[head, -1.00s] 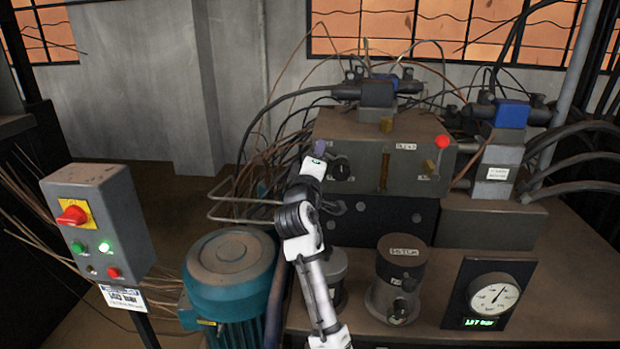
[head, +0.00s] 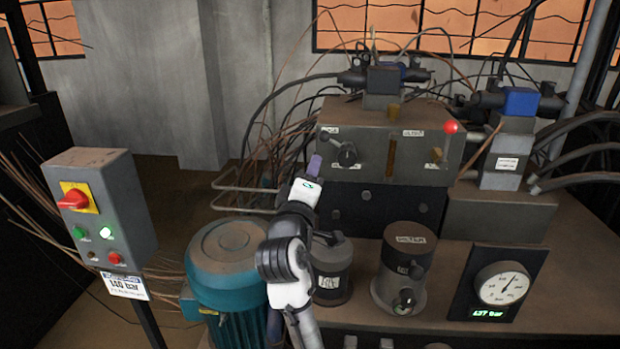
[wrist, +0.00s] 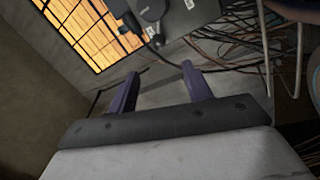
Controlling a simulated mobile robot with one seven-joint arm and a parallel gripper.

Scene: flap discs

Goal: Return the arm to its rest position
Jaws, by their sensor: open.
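My white and black arm reaches up from the bottom middle of the head view. My gripper (head: 314,165) is at its end, with purple fingers, left of the valve block's black knob (head: 347,156) and clear of it in the picture. In the wrist view the two purple fingers (wrist: 160,82) stand apart with nothing between them. The gripper is open and empty.
The hydraulic block (head: 375,180) with hoses stands behind. Below are a teal motor (head: 228,270), two dark cylinders (head: 332,270) (head: 405,260) and a gauge (head: 502,288). A control box (head: 100,210) with a red switch stands left. Loose cables hang behind the arm.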

